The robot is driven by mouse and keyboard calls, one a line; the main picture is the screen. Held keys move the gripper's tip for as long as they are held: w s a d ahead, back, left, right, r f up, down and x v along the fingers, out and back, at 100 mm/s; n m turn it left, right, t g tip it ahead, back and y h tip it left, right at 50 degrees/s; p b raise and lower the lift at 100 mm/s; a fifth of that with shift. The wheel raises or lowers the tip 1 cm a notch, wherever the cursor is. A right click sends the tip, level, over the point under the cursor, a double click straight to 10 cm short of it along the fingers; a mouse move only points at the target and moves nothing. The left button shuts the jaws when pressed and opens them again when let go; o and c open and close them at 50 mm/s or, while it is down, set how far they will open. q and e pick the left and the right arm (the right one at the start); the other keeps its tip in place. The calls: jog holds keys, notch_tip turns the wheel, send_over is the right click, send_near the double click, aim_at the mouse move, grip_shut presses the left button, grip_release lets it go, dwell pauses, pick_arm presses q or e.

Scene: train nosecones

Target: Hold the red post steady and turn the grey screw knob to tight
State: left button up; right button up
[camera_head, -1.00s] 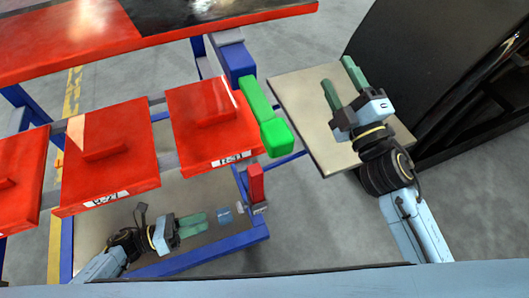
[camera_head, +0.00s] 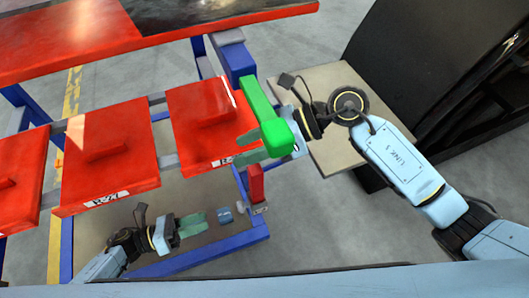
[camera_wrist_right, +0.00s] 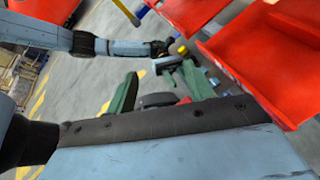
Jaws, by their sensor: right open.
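The red post (camera_head: 257,183) stands upright at the front right corner of the blue-framed cart. A small grey piece (camera_head: 240,207), perhaps the screw knob, sits just left of its base. My left gripper (camera_head: 203,223) is low over the cart's beige floor, fingers pointing right toward these parts but apart from them; its jaw gap is unclear. My right gripper (camera_head: 245,147) is open above the post, partly hidden behind the green block.
The bright green block (camera_head: 262,115) overlaps my right gripper in the head view. A small blue-grey piece (camera_head: 225,215) lies before the left fingertips. A beige board (camera_head: 335,150) and black cabinet (camera_head: 430,60) are at right.

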notch_tip(320, 180, down, 2)
jog(key=s+a+n+h, duration=0.1)
jog(key=a+n+h, duration=0.1)
jog(key=n+h, duration=0.4)
jog(key=h, duration=0.2)
send_near(250, 181)
jog(key=shift+s+a+f, duration=0.1)
jog(key=shift+a+f, duration=0.15)
jog(key=shift+a, duration=0.2)
jog(key=shift+a+f, duration=0.2)
jog(key=shift+a, duration=0.3)
jog(key=shift+d+f+n+h, duration=0.15)
jog(key=shift+d+n+h, duration=0.25)
jog(key=x, duration=0.7)
jog(key=shift+f, duration=0.15)
jog(key=shift+c, duration=0.3)
